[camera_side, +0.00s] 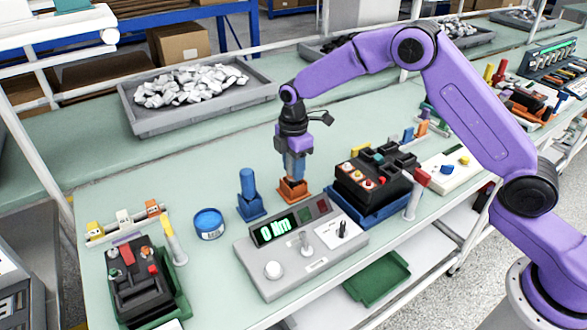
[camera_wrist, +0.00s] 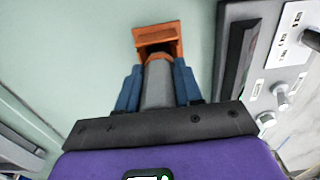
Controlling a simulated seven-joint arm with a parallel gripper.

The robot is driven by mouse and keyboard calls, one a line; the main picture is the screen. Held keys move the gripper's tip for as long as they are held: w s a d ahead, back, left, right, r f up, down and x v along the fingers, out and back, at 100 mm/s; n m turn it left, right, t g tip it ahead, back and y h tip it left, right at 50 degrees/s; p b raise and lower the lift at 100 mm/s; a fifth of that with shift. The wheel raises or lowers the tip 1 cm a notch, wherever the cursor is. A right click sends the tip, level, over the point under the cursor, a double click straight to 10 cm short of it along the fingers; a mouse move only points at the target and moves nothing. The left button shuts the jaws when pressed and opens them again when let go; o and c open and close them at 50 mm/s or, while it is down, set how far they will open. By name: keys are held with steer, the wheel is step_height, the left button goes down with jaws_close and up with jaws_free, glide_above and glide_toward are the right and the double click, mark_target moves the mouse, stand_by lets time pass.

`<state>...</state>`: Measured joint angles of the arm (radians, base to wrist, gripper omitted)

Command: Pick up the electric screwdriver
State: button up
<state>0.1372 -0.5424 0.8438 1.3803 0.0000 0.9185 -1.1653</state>
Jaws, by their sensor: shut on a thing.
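The electric screwdriver shows in the wrist view as a grey rounded body (camera_wrist: 158,88) with an orange part at its far end. That end is at or in an orange holder (camera_side: 293,190), which also shows in the wrist view (camera_wrist: 158,36). My gripper (camera_side: 294,170) points down over the holder. In the wrist view its two blue fingers (camera_wrist: 157,78) are shut on the screwdriver, one on each side. In the side view the fingers and wrist mostly hide the screwdriver. I cannot tell whether its end is still seated in the holder.
A blue upright tool in a blue holder (camera_side: 250,207) stands just left. A torque tester (camera_side: 300,260) reading "0 Nm" is in front. A black breaker unit (camera_side: 372,182) stands close on the right. A blue round tin (camera_side: 208,224) and a grey tray (camera_side: 150,123) are farther left.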

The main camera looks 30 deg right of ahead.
steer(key=r, duration=1.1)
steer(key=shift+s+d, duration=0.3)
steer(key=shift+d, duration=0.1)
steer(key=s+d+r, duration=0.7)
steer(key=s+d, duration=0.2)
steer(key=s, duration=0.3)
steer(key=shift+r, duration=0.2)
steer(key=shift+f, duration=0.2)
steer(key=shift+f, duration=3.1)
steer(key=shift+a+f, duration=0.1)
steer(key=shift+f, duration=0.6)
steer(key=shift+r, duration=0.15)
step_height(320, 180, up, 6)
stand_by(0.7)
